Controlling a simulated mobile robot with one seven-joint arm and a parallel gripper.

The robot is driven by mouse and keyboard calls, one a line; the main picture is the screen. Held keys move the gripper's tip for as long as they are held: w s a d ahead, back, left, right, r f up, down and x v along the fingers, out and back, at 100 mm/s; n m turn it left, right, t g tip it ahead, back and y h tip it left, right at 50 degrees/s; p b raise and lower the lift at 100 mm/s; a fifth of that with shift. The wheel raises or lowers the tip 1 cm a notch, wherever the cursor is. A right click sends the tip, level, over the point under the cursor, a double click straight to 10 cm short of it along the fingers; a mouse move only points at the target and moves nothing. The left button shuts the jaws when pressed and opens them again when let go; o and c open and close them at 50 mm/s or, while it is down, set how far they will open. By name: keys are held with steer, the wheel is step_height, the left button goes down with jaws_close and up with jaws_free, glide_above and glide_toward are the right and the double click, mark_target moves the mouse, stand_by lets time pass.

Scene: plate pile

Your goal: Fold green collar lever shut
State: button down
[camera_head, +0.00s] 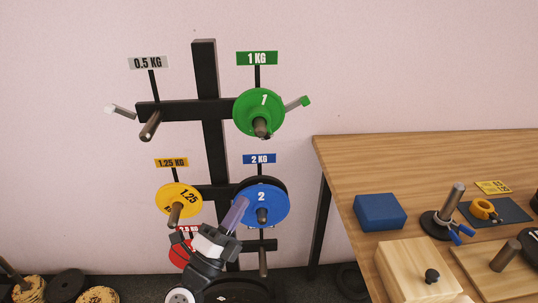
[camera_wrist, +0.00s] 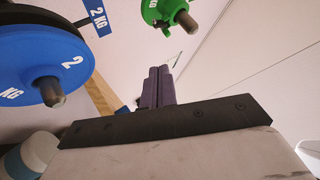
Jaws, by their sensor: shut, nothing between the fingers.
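A green plate marked 1 (camera_head: 257,112) hangs on the upper right peg of the black rack. My gripper (camera_head: 236,213) is below and left of the green plate, in front of the blue plate. Its purple fingers (camera_wrist: 158,86) are together and hold nothing, apart from the green lever.
A blue plate marked 2 (camera_head: 262,205) is close beside my gripper, with a yellow plate (camera_head: 178,200) to the left. A wooden table (camera_head: 420,155) with blocks and collars stands at right.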

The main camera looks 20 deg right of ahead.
steer(key=shift+d+f, duration=0.1)
steer(key=w+a+p+x, duration=0.1)
steer(key=p+x, duration=0.3)
steer(key=x, duration=0.8)
steer(key=shift+w+r, duration=0.3)
steer(key=shift+w, duration=0.55)
steer(key=shift+f+b, duration=0.2)
steer(key=shift+b, duration=0.25)
